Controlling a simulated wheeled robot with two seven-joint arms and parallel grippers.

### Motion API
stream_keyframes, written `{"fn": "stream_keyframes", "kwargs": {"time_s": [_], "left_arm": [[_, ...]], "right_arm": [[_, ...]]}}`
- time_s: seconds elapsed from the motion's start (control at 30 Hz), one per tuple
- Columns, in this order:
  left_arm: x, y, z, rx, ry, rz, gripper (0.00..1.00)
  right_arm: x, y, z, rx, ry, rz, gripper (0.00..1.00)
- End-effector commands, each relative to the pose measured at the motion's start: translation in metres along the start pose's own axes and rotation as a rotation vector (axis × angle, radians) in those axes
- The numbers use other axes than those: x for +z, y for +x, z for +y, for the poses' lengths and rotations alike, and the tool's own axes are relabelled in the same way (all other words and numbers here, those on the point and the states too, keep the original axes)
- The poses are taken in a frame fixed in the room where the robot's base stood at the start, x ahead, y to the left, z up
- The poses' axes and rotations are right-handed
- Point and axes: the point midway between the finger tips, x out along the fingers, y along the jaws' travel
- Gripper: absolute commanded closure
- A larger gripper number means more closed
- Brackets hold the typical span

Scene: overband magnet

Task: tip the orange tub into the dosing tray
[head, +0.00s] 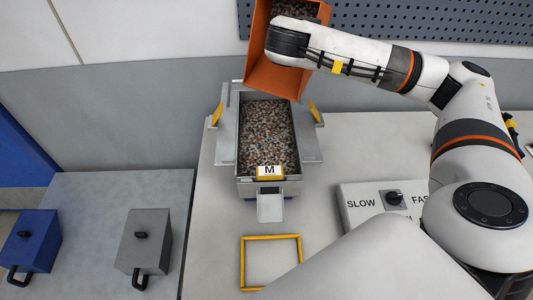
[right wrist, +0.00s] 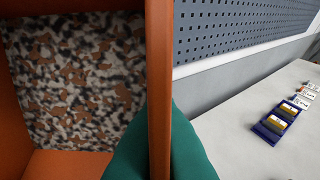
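The orange tub (head: 272,78) is held in the air above the back of the dosing tray in the head view, and it looks tilted. Mottled brown, black and white granules show inside it, also in the right wrist view (right wrist: 70,80). My right gripper (right wrist: 160,145) has its teal fingers on both sides of the tub's wall. In the head view the fingertips are hidden. The grey dosing tray (head: 241,140) bears a yellow-framed "M" label and contains similar mixed granules. My left gripper is not in view.
A SLOW/FAST knob panel (head: 365,207) is at right. A yellow square frame (head: 243,262) lies in front of the tray. A blue box (head: 32,240) and a grey box (head: 146,240) stand at left. A perforated panel (head: 430,20) is behind.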

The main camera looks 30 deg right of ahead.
Motion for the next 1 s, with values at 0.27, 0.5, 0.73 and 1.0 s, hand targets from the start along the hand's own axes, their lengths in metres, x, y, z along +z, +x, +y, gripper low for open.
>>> {"fn": "stream_keyframes", "kwargs": {"time_s": [0.27,0.5,0.73,1.0], "left_arm": [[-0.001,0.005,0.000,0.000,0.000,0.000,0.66],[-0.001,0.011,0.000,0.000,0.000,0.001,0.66],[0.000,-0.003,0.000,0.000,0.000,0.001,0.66],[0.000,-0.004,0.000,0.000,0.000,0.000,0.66]], "right_arm": [[0.000,-0.002,0.001,0.003,0.004,-0.018,1.00],[0.008,-0.017,0.001,0.004,0.002,-0.099,1.00],[0.009,-0.024,0.002,0.004,0.002,-0.149,1.00],[0.005,-0.023,0.000,0.001,0.003,-0.163,1.00]]}}
